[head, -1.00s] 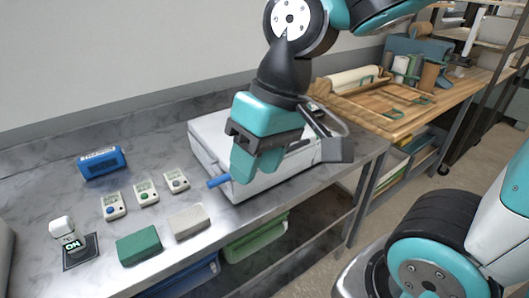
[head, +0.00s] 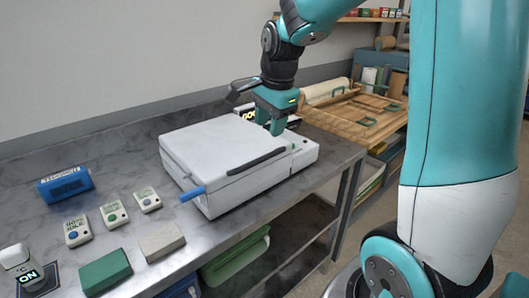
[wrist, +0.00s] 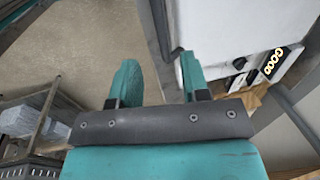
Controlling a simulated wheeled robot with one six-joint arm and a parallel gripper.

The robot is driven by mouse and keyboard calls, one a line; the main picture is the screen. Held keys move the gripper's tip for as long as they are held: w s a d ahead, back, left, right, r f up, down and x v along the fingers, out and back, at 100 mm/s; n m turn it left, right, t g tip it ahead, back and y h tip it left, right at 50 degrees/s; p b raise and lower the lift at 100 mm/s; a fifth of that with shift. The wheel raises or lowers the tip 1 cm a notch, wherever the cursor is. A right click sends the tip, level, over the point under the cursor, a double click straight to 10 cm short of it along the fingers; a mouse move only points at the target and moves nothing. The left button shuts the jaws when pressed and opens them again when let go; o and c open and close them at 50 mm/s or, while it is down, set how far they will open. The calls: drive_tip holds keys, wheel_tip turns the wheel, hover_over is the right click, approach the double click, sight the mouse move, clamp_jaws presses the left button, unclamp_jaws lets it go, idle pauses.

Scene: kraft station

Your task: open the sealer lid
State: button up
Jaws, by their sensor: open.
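The sealer is a white box on the metal bench, and its flat white lid (head: 215,145) lies shut in the head view. A dark bar handle (head: 257,162) runs along the lid's front edge, and a blue lever (head: 192,194) sticks out at the front left corner. My gripper (head: 275,128) is open and empty, with its fingers pointing down near the sealer's right end. In the wrist view my gripper (wrist: 161,78) shows two spread teal fingers with floor between them. The white sealer (wrist: 218,25) lies beyond the right finger.
A dark display reading GOOD (wrist: 272,62) stands behind the sealer's right end. Left of the sealer are several small meters (head: 114,214), a blue block (head: 65,185), a green block (head: 106,272) and a grey block (head: 162,241). A wooden table (head: 365,118) stands at right.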

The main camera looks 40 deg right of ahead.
sight(264, 156)
drive_tip(key=f, duration=0.3)
drive_tip(key=w+f, duration=0.1)
drive_tip(key=f, duration=0.5)
drive_tip(key=shift+w, duration=0.35)
drive_tip(key=shift+r, duration=0.1)
clamp_jaws()
